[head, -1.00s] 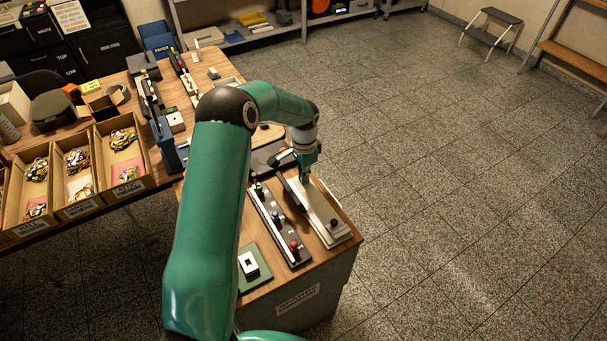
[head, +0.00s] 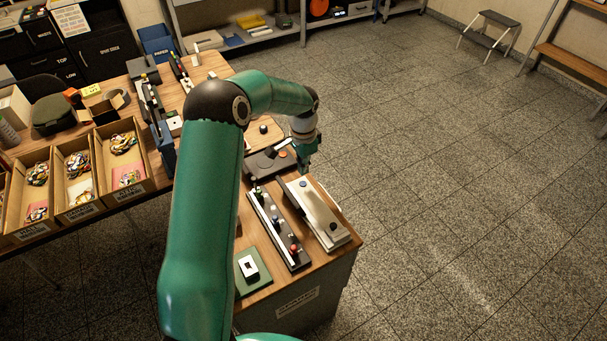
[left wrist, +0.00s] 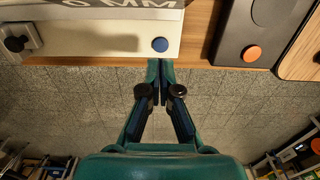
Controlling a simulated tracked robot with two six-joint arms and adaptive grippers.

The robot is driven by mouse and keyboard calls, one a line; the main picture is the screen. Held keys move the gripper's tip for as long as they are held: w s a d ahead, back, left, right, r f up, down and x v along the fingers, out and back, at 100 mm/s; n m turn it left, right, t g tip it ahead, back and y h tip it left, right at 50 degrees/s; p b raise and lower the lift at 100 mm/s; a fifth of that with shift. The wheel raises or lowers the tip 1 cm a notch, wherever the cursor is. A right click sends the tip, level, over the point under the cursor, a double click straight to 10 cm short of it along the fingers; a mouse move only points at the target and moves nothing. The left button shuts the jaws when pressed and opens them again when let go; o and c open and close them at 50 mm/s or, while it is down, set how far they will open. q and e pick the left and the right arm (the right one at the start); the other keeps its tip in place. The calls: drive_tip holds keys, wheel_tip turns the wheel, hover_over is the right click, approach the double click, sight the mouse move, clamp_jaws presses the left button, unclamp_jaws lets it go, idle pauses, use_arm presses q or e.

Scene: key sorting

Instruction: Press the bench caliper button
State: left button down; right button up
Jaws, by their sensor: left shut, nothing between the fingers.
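The bench caliper (head: 318,215) is a long pale device on the right edge of the small wooden bench. It has a blue button (head: 303,184) at its far end and a black knob (head: 332,227) at its near end. My left gripper (head: 304,172) is shut and empty, beyond the blue end in the head view. In the left wrist view the caliper body (left wrist: 100,40) and blue button (left wrist: 160,45) show clearly, with part of an "MM" marking. The closed fingertips (left wrist: 160,68) appear just off the caliper's edge by the button; their height above it is unclear.
A dark device (head: 266,163) with an orange button (left wrist: 252,53) lies beside the caliper. A black strip with coloured knobs (head: 277,230) and a green plate with a white switch (head: 252,267) are to the left. Key trays (head: 79,180) stand on the other table.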

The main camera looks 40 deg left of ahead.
sight(303, 183)
use_arm(q)
wheel_tip(303, 183, up, 8)
drive_tip(key=shift+b, duration=0.3)
idle(0.7)
